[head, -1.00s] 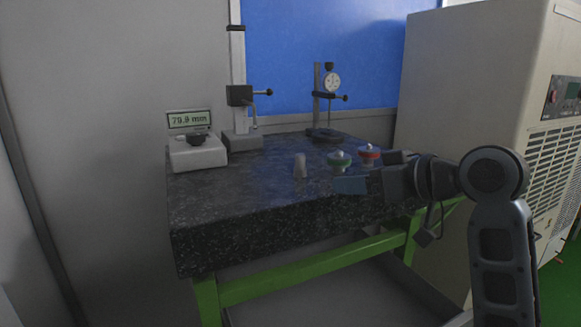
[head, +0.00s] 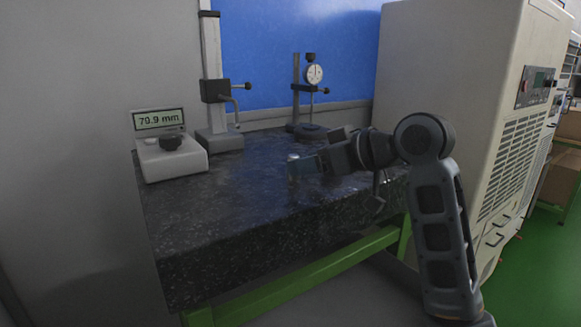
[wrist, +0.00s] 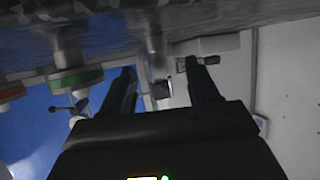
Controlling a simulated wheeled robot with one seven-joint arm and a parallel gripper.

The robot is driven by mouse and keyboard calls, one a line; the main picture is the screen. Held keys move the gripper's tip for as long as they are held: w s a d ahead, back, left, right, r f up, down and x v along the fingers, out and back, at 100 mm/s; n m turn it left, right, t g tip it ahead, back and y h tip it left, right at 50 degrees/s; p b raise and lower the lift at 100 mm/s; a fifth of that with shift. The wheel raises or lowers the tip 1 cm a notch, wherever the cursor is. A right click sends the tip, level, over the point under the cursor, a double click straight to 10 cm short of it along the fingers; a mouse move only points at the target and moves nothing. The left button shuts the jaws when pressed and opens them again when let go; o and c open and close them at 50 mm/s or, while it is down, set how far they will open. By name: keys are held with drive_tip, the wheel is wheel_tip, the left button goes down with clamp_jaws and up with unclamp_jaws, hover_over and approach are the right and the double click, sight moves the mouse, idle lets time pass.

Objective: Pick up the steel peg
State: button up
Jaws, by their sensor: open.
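The steel peg (head: 293,159) stands upright on the dark speckled granite table (head: 215,205), near its middle. My gripper (head: 304,167) reaches in low from the right, its tips at the peg in the head view and partly covering it. In the wrist view, which is upside down, the peg (wrist: 154,42) shows between and beyond the two open fingers (wrist: 160,70). The fingers are apart and hold nothing. I cannot tell whether either finger touches the peg.
A green-ringed part (wrist: 75,80) and a red-ringed part (wrist: 10,92) stand beside the gripper; my arm hides them in the head view.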

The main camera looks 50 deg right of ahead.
drive_tip(key=p+x, duration=0.1)
drive_tip(key=x, duration=0.4)
drive_tip(key=shift+d+f, duration=0.1)
drive_tip(key=shift+f, duration=0.05)
clamp_jaws()
idle(0.4)
